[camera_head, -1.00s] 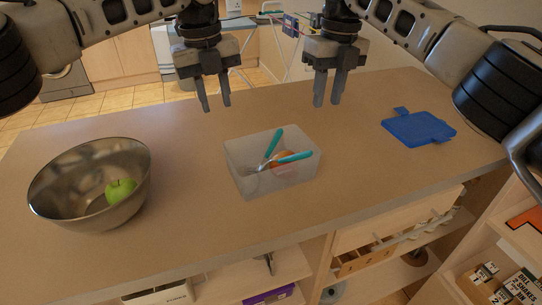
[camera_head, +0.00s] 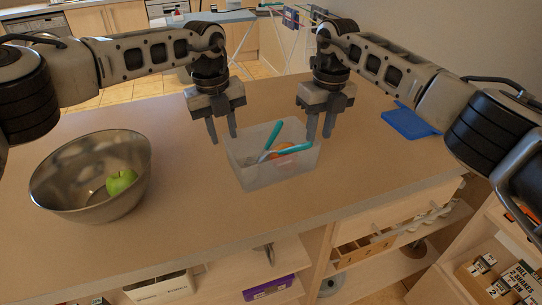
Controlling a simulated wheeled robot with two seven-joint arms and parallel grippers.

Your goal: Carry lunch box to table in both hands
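The lunch box (camera_head: 262,176) is a translucent, open-topped box on the wooden counter. Inside it are teal-handled cutlery (camera_head: 290,149) and something orange. My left gripper (camera_head: 223,138) is open, fingers pointing down, by the box's left rear corner. My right gripper (camera_head: 319,136) is open, fingers pointing down, by the box's right rear corner. I cannot tell whether the fingers touch the box walls. A blue lid (camera_head: 408,122) lies on the counter to the right, partly hidden by my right arm.
A metal bowl (camera_head: 62,184) holding a green apple (camera_head: 121,182) stands on the left of the counter (camera_head: 190,210). Shelves are below the front edge. A grey-topped table (camera_head: 215,17) stands in the background. The counter before the box is clear.

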